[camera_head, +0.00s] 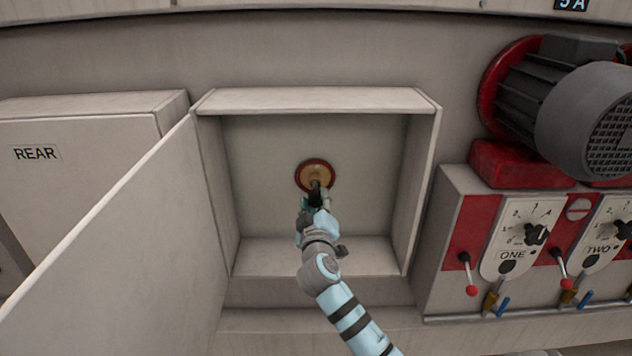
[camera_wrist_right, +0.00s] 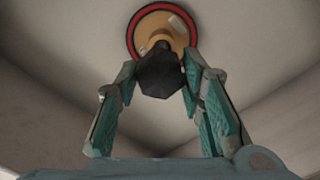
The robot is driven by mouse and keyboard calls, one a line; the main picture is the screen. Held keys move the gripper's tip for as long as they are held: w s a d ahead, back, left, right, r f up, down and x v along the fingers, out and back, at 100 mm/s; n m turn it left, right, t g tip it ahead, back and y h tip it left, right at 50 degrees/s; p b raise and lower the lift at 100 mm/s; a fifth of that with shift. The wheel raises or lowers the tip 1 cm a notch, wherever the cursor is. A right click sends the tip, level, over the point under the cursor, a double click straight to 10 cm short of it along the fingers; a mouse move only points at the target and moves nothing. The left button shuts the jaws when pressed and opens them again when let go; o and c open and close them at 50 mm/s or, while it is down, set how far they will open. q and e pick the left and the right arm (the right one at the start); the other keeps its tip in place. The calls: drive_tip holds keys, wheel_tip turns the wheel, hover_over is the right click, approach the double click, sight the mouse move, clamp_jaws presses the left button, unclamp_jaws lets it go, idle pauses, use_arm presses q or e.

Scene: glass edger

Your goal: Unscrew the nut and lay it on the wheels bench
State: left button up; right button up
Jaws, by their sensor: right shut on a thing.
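A dark hexagonal nut (camera_wrist_right: 160,74) sits in front of a tan round wheel hub with a red rim (camera_head: 316,173) on the back wall of the open box. The hub also shows in the right wrist view (camera_wrist_right: 163,24). My right gripper (camera_head: 318,197) reaches into the box from below. In the right wrist view its two fingers (camera_wrist_right: 162,78) stand on either side of the nut and are shut on it. The nut is still close against the hub; whether it is threaded on cannot be told. My left gripper is not in view. The wheels bench is not in view.
The box (camera_head: 316,99) has side walls close around my arm. Its door (camera_head: 125,255) stands open to the left. A box marked REAR (camera_head: 80,155) is further left. A motor (camera_head: 585,110) and a panel with levers and dials (camera_head: 480,225) are on the right.

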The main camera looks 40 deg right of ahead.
drive_tip(key=shift+s+a, duration=0.1)
drive_tip(key=shift+s+a, duration=0.25)
drive_tip(key=shift+s, duration=0.05)
drive_tip(key=p+v, duration=0.2)
drive_tip(key=v, duration=0.7)
